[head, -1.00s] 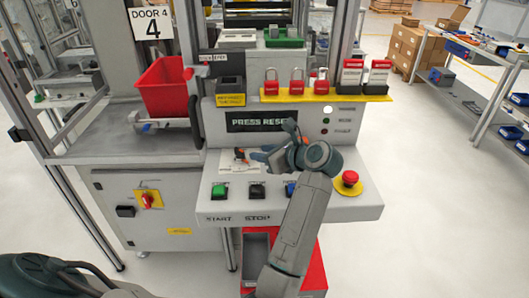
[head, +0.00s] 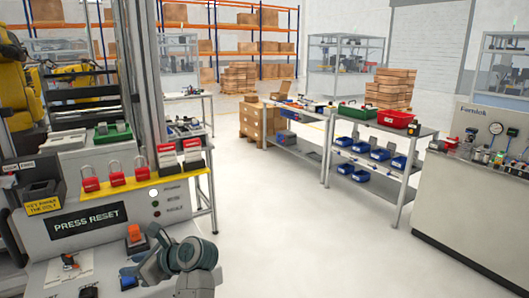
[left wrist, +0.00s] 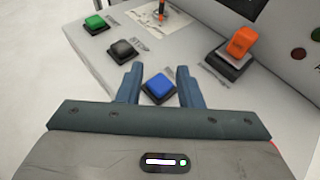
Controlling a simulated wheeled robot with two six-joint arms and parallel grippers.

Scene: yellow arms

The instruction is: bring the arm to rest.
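My left gripper (head: 142,258) is over the sloped front of the control panel (head: 50,275), its arm coming up from the bottom edge of the head view. In the left wrist view the gripper (left wrist: 158,82) is open and empty, its two blue-grey fingers apart. A blue button (left wrist: 160,86) lies between and below the fingertips; contact cannot be told. A black button (left wrist: 122,48), a green button (left wrist: 95,23) and a raised orange switch (left wrist: 240,46) are around it. The orange switch also shows in the head view (head: 134,234). My right gripper is not in view.
A yellow shelf (head: 140,188) with red padlocks (head: 115,173) stands behind the gripper. A press column (head: 142,70) rises at left. Workbenches with blue bins (head: 361,176) and a grey cabinet (head: 465,205) stand right. Open floor (head: 300,245) lies between.

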